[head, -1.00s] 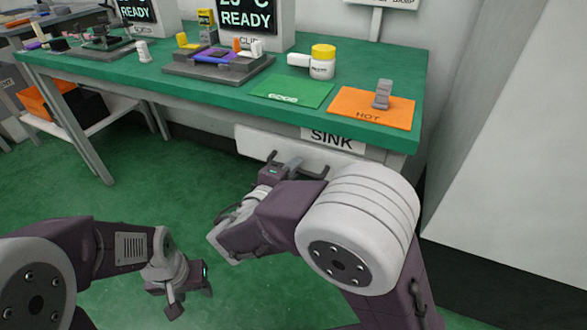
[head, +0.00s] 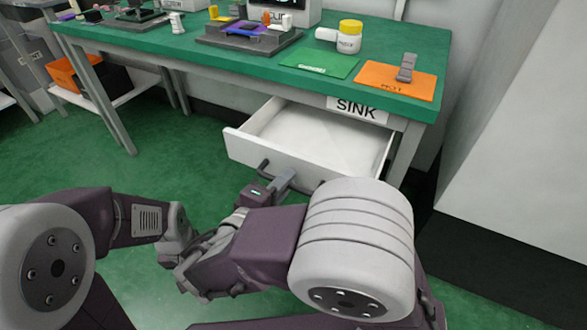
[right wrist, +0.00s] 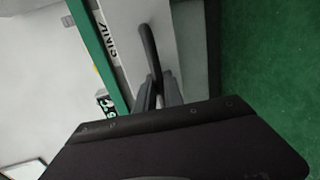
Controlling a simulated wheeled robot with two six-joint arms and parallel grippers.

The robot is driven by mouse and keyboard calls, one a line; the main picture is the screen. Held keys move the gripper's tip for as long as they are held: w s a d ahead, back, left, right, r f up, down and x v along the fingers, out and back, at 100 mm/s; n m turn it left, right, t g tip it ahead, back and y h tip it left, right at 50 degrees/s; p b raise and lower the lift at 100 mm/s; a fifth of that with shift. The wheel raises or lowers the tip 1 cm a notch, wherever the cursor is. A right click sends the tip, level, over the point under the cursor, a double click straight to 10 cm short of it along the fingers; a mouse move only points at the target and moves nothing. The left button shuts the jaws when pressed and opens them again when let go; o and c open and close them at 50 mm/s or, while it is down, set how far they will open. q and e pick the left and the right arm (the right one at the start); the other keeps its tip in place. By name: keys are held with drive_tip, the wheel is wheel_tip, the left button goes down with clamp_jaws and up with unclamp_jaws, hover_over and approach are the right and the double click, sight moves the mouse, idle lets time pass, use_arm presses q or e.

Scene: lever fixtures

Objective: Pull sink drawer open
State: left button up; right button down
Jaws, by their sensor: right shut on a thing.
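The white sink drawer (head: 320,135) stands pulled out under the table's right end, below the SINK label (head: 356,109). Its empty white interior shows. My right gripper (head: 287,177) is shut on the dark drawer handle (head: 263,165) at the drawer front. In the right wrist view, the fingers (right wrist: 160,92) close around the dark handle bar (right wrist: 148,45). My left arm is low at the left in the head view. Its gripper is mostly hidden behind my right arm, so its jaws cannot be made out.
The green table (head: 250,62) carries an orange HOT mat (head: 385,82) with a grey lever, a green mat (head: 318,63), a yellow-lidded jar (head: 349,37) and a dark fixture (head: 245,38). Table legs flank the drawer. Green floor is clear in front.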

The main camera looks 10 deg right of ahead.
use_arm(q)
drive_tip(key=shift+r+p, duration=0.3)
drive_tip(key=shift+r, duration=0.1)
use_arm(e)
drive_tip(key=shift+f+v, duration=0.25)
drive_tip(key=shift+v, duration=0.95)
drive_tip(key=shift+f+v, duration=0.25)
drive_tip(key=shift+v, duration=0.95)
drive_tip(key=shift+s+a, duration=0.1)
drive_tip(key=c, duration=1.5)
unclamp_jaws()
drive_tip(key=shift+o, duration=0.2)
